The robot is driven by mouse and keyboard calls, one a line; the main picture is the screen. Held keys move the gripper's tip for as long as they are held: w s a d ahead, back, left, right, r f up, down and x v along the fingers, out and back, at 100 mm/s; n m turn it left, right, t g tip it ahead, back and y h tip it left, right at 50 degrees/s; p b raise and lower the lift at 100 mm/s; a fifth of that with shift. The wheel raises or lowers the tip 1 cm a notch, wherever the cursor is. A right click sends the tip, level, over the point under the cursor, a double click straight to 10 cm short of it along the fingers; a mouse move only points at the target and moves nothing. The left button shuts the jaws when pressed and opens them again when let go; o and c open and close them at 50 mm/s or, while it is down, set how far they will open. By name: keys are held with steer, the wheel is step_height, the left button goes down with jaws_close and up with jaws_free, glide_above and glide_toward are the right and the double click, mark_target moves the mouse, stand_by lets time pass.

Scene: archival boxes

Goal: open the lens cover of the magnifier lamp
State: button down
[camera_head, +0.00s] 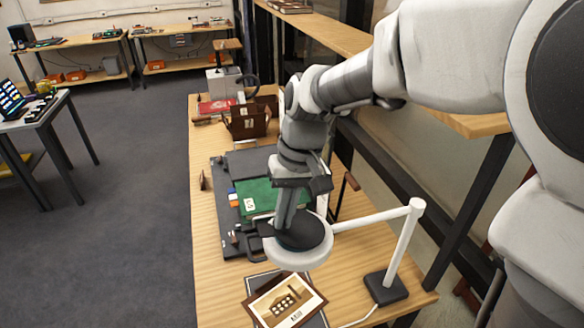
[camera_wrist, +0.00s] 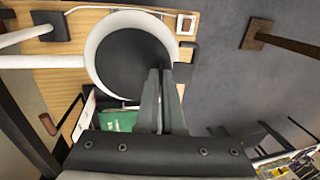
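The magnifier lamp has a white ring head (camera_head: 300,262) with a dark round lens cover (camera_head: 312,232) lying over its lens. A white jointed arm (camera_head: 404,240) links the head to a dark base (camera_head: 386,289) on the bench. My gripper (camera_head: 284,228) points down at the cover. In the wrist view, the dark cover (camera_wrist: 122,62) fills the white ring (camera_wrist: 91,55), and my gripper's fingers (camera_wrist: 160,74) are together at the cover's edge. Whether anything thin is between the fingertips, or whether they touch the cover, is hidden.
A framed picture (camera_head: 285,301) lies in front of the lamp head. A green mat (camera_head: 259,198) on a dark board lies behind it. A brown box (camera_head: 248,121) and a red item (camera_head: 217,106) stand farther back. Open floor (camera_head: 130,220) is to the left.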

mark_target(295, 227)
steer(key=d+r+y, duration=0.1)
steer(key=d+r+y+p, duration=0.1)
steer(key=y, duration=0.1)
steer(key=shift+w+r+g, duration=0.1)
steer(key=shift+w+g, duration=0.25)
steer(key=shift+g, duration=0.05)
steer(key=shift+w+d+r+g+y, duration=0.15)
steer(key=shift+d+r+g+y, duration=0.15)
steer(key=shift+d+y, duration=0.4)
steer(key=shift+w+d+r+g+y, duration=0.15)
steer(key=shift+d+r+y, duration=0.25)
steer(key=shift+y, duration=0.5)
steer(key=shift+w+d+r+g+y, duration=0.1)
steer(key=shift+d+r+g+y, duration=0.15)
steer(key=shift+d+y, duration=0.45)
steer(key=shift+a, duration=0.1)
steer(key=c, duration=1)
jaws_free()
steer(key=shift+c, duration=0.2)
